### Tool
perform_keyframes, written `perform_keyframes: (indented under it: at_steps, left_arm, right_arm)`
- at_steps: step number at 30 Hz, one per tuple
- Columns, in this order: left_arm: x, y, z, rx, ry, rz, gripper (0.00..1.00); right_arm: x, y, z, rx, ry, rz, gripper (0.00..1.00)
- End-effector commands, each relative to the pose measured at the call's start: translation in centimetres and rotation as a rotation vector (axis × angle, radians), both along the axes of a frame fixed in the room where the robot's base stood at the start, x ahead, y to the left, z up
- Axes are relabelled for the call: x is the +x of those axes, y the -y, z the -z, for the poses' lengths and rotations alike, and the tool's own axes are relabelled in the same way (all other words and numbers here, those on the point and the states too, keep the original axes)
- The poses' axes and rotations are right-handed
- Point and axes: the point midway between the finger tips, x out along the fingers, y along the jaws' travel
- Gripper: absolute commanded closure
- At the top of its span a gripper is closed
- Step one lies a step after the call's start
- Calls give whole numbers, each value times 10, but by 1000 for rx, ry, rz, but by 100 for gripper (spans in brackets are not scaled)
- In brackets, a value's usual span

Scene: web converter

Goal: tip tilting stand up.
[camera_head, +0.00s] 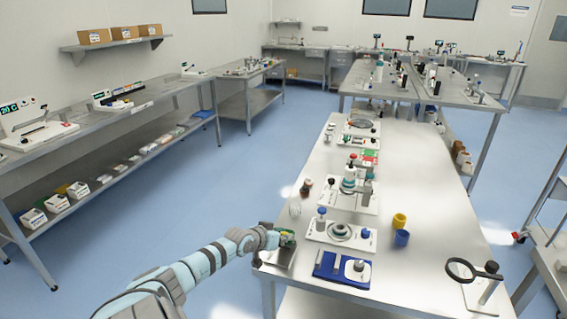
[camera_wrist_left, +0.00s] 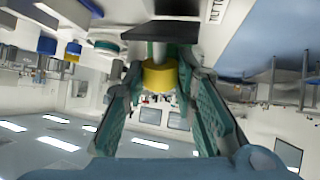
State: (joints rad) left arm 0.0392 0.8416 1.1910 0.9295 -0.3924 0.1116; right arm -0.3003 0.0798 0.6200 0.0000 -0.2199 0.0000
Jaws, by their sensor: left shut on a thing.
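The tilting stand (camera_head: 280,257) is a small grey piece at the near left corner of the steel table, partly hidden behind my left gripper (camera_head: 286,238). In the left wrist view, which is upside down, my left gripper (camera_wrist_left: 160,82) is shut on a yellow knob (camera_wrist_left: 158,78). How far the stand is tilted is hard to tell. My right gripper is not in view.
A blue tray (camera_head: 328,264) with a white device (camera_head: 357,269) stands right of the stand. Behind it is a white base (camera_head: 318,234) with a round dish. A yellow cup (camera_head: 399,220) and a blue cup (camera_head: 402,238) stand further right. A magnifier (camera_head: 461,269) is at the near right.

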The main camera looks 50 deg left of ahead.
Motion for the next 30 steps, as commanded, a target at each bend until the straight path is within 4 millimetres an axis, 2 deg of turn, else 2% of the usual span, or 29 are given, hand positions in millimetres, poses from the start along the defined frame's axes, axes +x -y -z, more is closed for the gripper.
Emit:
perform_keyframes:
  at_steps: [2,3,6,17,20,27,30]
  left_arm:
    - [1,0,0,0,0,0,100]
    - [1,0,0,1,0,1,70]
    - [1,1,0,1,1,1,54]
    - [1,0,-6,4,1,2,54]
    - [1,0,-23,7,1,5,54]
    - [1,0,-82,8,-1,4,54]
    - [1,0,-96,5,1,3,54]
  right_arm:
    - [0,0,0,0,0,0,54]
    - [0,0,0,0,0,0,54]
    - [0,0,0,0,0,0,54]
    - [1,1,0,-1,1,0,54]
    - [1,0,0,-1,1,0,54]
    - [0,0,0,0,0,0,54]
    - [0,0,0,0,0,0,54]
